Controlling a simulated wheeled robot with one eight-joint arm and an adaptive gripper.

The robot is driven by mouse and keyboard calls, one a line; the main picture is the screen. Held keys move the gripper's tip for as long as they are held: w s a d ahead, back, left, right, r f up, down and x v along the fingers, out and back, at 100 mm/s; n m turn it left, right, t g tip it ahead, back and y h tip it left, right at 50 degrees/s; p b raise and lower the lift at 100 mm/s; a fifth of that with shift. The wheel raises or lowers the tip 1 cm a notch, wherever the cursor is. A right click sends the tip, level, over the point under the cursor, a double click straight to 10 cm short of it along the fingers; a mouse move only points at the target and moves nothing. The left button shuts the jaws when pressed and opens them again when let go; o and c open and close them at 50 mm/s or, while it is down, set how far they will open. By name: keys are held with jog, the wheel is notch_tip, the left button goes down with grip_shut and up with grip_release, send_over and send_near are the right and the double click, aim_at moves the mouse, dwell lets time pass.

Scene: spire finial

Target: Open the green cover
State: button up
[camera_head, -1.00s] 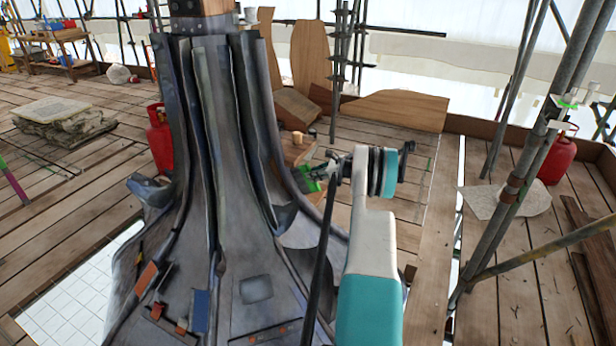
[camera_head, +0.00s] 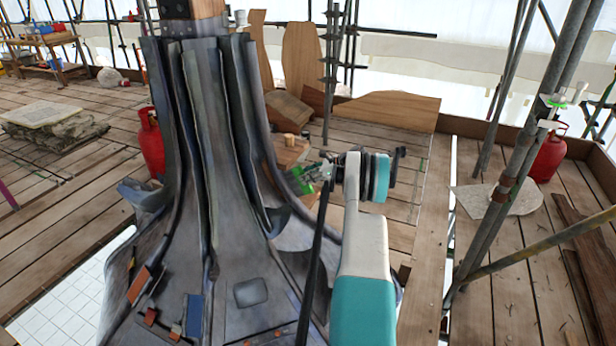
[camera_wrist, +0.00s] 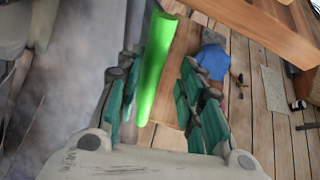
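The green cover (camera_wrist: 155,68) is a bright green, long, slightly curved strip in the wrist view. It rises between the two fingers of my gripper (camera_wrist: 160,90), closer to the left finger. The fingers have teal pads and stand apart, with a gap between the cover and the right finger. Whether the left finger touches the cover I cannot tell. In the head view a small green patch, likely the cover (camera_head: 308,180), shows at my gripper (camera_head: 322,172), beside the right flank of the grey spire (camera_head: 225,200). My gripper hides part of it there.
A wooden box or board (camera_head: 290,150) stands just behind the gripper. A dark pole (camera_head: 315,270) runs up in front of the arm. Scaffold poles (camera_head: 500,190) and a red gas bottle (camera_head: 548,155) are at right. Another red bottle (camera_head: 151,145) stands left of the spire.

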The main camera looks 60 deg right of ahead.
jog(key=v, duration=1.2)
dwell(0.3)
